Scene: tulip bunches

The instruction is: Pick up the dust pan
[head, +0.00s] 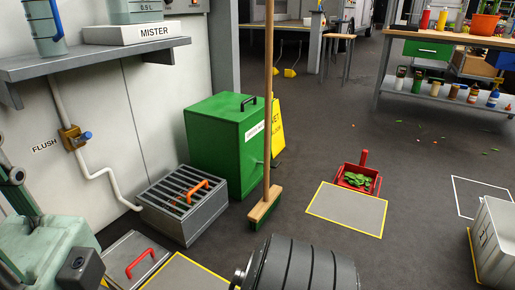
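The red dust pan (376,187) lies on the dark floor right of centre in the head view. Its short red handle (363,158) points up and away from me at the back. A heap of green leaves or scraps (356,180) lies in the pan. The pan sits at the far edge of a grey, yellow-bordered floor mat (346,209). Neither gripper can be made out in the head view, and nothing is touching the pan.
A broom (265,205) stands upright left of the pan, beside a green box (213,145) and a yellow sign (277,125). A grated metal box (182,215) stands at left. A white bin (495,245) is at right. A workbench (440,90) is behind. Floor around the pan is mostly clear.

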